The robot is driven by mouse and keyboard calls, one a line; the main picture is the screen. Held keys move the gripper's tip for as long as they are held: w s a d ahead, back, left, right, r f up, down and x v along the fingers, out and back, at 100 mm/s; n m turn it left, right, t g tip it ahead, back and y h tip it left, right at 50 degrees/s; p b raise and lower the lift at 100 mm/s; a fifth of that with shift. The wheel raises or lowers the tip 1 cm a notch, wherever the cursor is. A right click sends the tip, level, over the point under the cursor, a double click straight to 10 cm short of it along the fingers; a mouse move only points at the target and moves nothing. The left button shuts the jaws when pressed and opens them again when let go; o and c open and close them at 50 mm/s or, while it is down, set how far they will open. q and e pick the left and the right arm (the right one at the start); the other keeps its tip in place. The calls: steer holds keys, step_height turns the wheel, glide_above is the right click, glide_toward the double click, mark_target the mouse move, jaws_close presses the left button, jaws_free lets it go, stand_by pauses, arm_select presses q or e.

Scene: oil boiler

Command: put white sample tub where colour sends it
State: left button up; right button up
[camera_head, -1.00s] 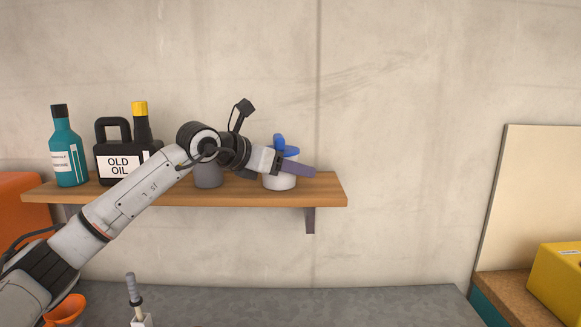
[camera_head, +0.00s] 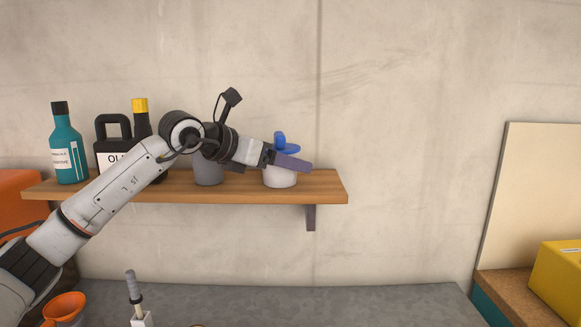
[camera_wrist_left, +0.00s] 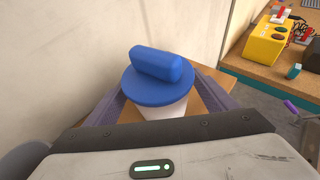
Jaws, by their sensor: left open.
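The white sample tub (camera_head: 279,178) stands upright on the wooden wall shelf. It has a blue lid with a raised blue grip (camera_head: 281,144). In the left wrist view the tub's blue lid (camera_wrist_left: 157,82) lies between the two fingers, with a little of the white body (camera_wrist_left: 163,110) below it. My left gripper (camera_head: 296,163) is open around the tub, and one finger crosses in front of it in the head view. Whether the fingers touch the tub I cannot tell. My right gripper is not in view.
On the shelf (camera_head: 325,187) to the left stand a grey container (camera_head: 208,173), a black old-oil jug (camera_head: 112,155) and a teal bottle (camera_head: 67,150). A yellow box (camera_head: 558,280) sits at the right. An orange funnel (camera_head: 64,308) is at the lower left.

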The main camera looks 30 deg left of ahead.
arm_select(q)
steer(key=b+v, duration=0.1)
steer(key=v, duration=0.7)
steer(key=shift+f+b, duration=0.15)
steer(key=shift+b, duration=0.15)
steer(key=shift+s+a+r, duration=0.1)
steer(key=shift+s+r, duration=0.15)
steer(key=shift+s, duration=0.1)
stand_by(0.6)
